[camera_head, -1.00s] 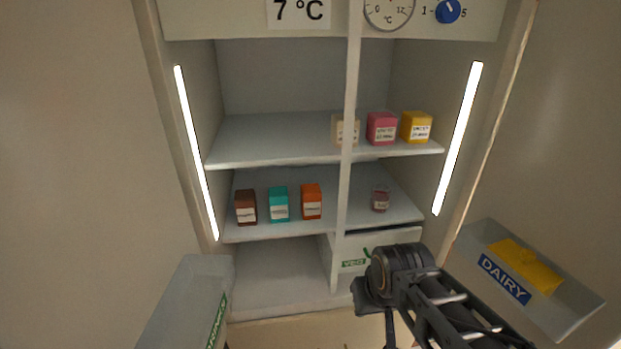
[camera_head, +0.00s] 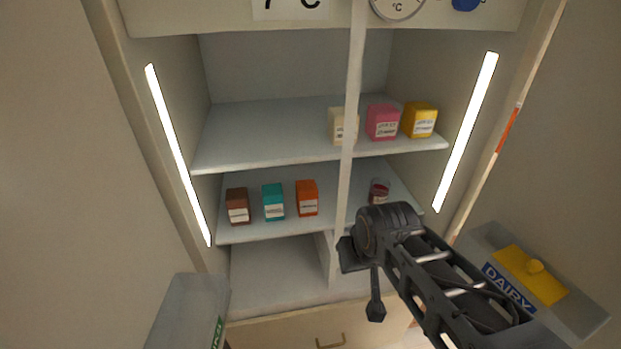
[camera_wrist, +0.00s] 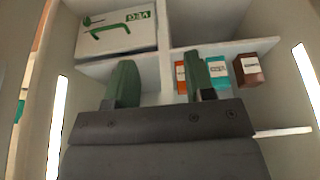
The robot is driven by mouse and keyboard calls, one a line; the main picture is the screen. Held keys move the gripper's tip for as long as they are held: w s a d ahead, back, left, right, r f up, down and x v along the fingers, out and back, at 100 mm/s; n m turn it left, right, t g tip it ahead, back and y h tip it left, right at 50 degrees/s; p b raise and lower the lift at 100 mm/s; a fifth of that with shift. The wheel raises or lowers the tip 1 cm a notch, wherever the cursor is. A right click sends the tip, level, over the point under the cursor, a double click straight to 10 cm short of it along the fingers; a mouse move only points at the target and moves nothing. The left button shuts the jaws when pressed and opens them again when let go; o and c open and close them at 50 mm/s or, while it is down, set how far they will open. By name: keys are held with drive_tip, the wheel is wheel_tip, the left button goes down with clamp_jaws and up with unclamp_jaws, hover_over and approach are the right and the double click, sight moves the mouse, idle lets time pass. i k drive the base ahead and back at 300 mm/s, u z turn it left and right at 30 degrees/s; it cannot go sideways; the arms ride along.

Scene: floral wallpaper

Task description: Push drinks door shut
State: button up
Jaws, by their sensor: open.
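Both doors of a fridge stand open. The left door (camera_head: 60,150) carries a grey bin (camera_head: 185,310) with a green label at its edge, only partly readable. I cannot read "drinks" on either door. My gripper (camera_wrist: 160,82) is open and empty in the wrist view, its two fingers pointing into the fridge. In the head view my arm reaches in from the lower right, in front of the shelves and apart from both doors.
A white divider (camera_head: 350,120) runs down the middle. A closed drawer (camera_head: 290,330) lies below.

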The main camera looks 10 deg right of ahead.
sight(93, 255)
drive_tip(key=z, duration=0.15)
drive_tip(key=k, duration=1.85)
drive_tip(key=u, duration=2.5)
drive_tip(key=i, duration=1)
drive_tip(key=u, duration=0.05)
